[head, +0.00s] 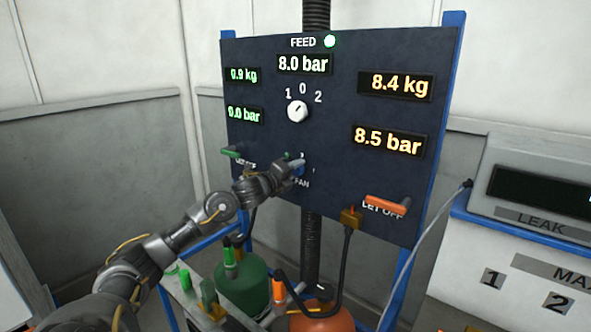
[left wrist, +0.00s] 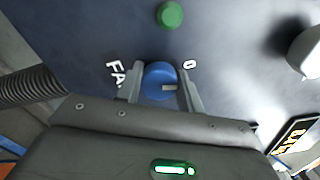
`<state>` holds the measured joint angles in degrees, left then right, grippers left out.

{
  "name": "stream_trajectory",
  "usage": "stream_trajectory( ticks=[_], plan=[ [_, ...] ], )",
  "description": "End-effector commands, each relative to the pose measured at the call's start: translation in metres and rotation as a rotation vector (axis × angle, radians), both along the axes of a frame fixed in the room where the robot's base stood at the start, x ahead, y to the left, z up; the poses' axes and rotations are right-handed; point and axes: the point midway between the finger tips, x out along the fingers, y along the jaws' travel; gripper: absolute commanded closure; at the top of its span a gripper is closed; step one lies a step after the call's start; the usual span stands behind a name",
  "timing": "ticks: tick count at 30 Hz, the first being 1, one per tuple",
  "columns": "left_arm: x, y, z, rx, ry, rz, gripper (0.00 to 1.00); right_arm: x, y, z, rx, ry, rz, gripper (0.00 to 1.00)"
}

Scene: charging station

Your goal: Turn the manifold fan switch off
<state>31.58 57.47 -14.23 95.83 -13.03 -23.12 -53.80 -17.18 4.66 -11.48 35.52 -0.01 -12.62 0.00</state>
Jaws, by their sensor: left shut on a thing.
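The manifold fan switch is a round blue knob (left wrist: 160,80) on the dark panel (head: 258,60). The fingers of my left gripper (left wrist: 165,92) stand on both sides of it, shut on it. The knob has a pale mark pointing right in the left wrist view, a little below the direction of the printed 0. FAN is printed on the other side. In the head view my left gripper (head: 290,168) reaches the low middle of the panel and largely covers the knob. My right gripper is not in view.
Above is a white feed selector (head: 297,111), and a green lamp (head: 330,41) is lit. A green handle (head: 231,152) is at left and an orange one (head: 386,203) at right. Green (head: 243,285) and orange (head: 322,318) cylinders stand below. A leak unit (head: 535,190) is at right.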

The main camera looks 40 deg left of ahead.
Motion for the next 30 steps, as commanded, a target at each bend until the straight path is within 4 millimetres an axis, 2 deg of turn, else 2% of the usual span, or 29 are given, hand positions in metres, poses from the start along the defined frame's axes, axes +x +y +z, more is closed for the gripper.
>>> stream_trajectory(
  ticks=[12, 29, 30],
  plan=[
    [0.0, 0.001, -0.0002, -0.189, -0.005, 0.002, 0.86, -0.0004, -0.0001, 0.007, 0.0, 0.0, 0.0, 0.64],
    [0.0002, 0.0008, -0.0006, -0.218, -0.006, 0.002, 0.86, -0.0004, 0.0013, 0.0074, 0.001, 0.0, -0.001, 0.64],
    [0.0002, 0.0008, -0.0006, -0.218, -0.006, 0.002, 0.6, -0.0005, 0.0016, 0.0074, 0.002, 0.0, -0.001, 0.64]
  ],
)
